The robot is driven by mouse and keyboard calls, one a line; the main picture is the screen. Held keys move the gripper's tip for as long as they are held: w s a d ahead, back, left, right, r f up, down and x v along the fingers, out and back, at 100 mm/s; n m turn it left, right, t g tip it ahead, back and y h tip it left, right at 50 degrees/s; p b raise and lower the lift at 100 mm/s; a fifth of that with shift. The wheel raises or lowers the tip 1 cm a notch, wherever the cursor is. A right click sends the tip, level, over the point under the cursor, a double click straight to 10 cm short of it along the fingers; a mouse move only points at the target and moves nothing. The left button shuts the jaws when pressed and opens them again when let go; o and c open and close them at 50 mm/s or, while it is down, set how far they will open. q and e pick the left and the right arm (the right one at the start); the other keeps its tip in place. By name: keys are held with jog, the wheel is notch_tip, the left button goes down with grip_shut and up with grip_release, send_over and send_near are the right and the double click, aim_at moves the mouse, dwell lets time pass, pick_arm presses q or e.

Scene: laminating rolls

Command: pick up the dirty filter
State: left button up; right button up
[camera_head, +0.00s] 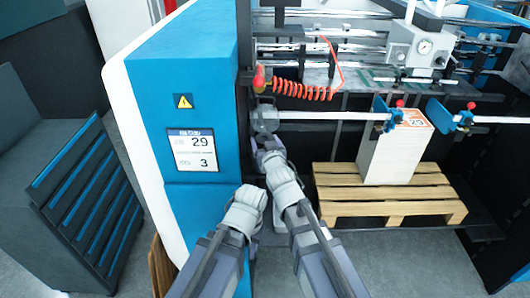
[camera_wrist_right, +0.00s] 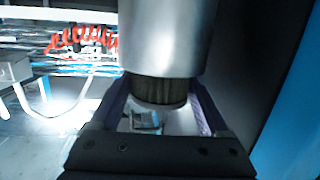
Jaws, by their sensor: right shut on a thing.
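The dirty filter (camera_wrist_right: 158,91) shows in the right wrist view as a dark ribbed cylinder under a smooth silver housing (camera_wrist_right: 168,38). The fingers of my right gripper (camera_wrist_right: 160,108) stand on both sides of it, shut on it. The filter's upper part meets the housing's lower rim; I cannot tell how far it reaches inside. In the head view my right arm reaches up beside the blue panel, and its gripper (camera_head: 266,146) is small below a grey rounded part (camera_head: 265,119). The filter itself cannot be made out there. My left gripper is not visible.
A blue machine panel (camera_head: 205,75) stands close on the left of the arm. A red coiled hose (camera_head: 303,91) hangs just to the right. Further right, a paper stack (camera_head: 392,155) stands on a wooden pallet (camera_head: 385,209). A dark drawer cabinet (camera_head: 75,190) is far left.

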jog(key=c, duration=0.6)
jog(key=shift+o, duration=0.2)
jog(key=shift+r, duration=0.1)
jog(key=shift+d+r+p, duration=0.25)
jog(key=shift+r+p, duration=0.2)
jog(key=shift+p, duration=0.1)
notch_tip(320, 180, up, 11)
jog(key=p, duration=1.1)
jog(key=d, duration=1.9)
jog(key=shift+d+f+b, duration=0.25)
jog(key=shift+f+b, duration=0.05)
